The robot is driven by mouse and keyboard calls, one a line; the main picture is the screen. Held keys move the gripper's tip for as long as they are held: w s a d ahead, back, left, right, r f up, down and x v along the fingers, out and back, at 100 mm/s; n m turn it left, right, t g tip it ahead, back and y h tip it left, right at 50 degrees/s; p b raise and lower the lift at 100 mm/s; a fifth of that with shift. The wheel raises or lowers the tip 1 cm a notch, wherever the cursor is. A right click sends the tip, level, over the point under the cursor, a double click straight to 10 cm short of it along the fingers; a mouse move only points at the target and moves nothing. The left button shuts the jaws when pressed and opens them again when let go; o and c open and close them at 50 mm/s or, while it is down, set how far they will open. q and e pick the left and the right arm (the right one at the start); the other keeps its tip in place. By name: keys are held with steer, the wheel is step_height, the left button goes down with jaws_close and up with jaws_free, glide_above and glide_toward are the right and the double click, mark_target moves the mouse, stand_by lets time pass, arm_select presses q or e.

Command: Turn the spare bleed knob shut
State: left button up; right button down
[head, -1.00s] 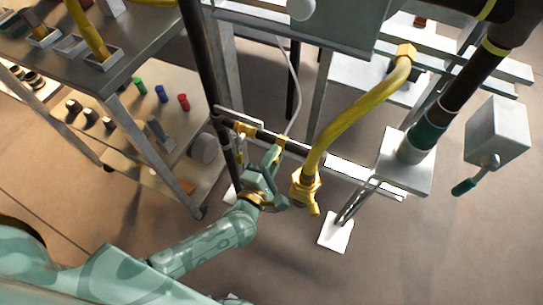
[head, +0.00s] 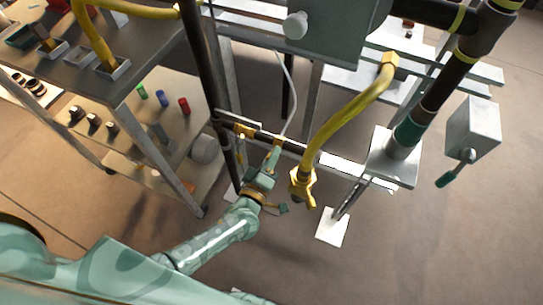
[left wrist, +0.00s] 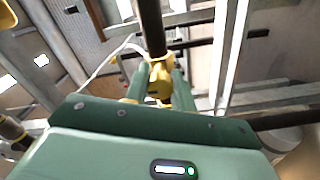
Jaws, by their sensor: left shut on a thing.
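My left gripper (head: 272,155) reaches up to the dark horizontal pipe in the middle of the head view. In the left wrist view, its two green fingers (left wrist: 162,88) are shut on a yellow knob (left wrist: 159,76), which I take to be the spare bleed knob. The knob sits at a dark pipe (left wrist: 151,25). In the head view the knob is mostly hidden by the fingers; only a bit of yellow (head: 279,140) shows at their tips. My right gripper is in neither view.
A yellow hose (head: 340,115) ends in a yellow fitting (head: 303,185) close right of my gripper. A yellow fitting (head: 244,131) is on the pipe to the left. A shelf unit (head: 150,85) stands at left. A grey box with a lever (head: 472,128) is at right.

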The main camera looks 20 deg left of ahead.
arm_select(q)
steer(key=shift+f, duration=0.1)
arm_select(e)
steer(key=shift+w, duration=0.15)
arm_select(q)
steer(key=o, duration=1)
steer(key=shift+s, duration=0.3)
steer(key=s+p, duration=0.4)
steer(key=s, duration=1.1)
steer(key=shift+s+a, duration=0.25)
steer(key=shift+s, duration=0.15)
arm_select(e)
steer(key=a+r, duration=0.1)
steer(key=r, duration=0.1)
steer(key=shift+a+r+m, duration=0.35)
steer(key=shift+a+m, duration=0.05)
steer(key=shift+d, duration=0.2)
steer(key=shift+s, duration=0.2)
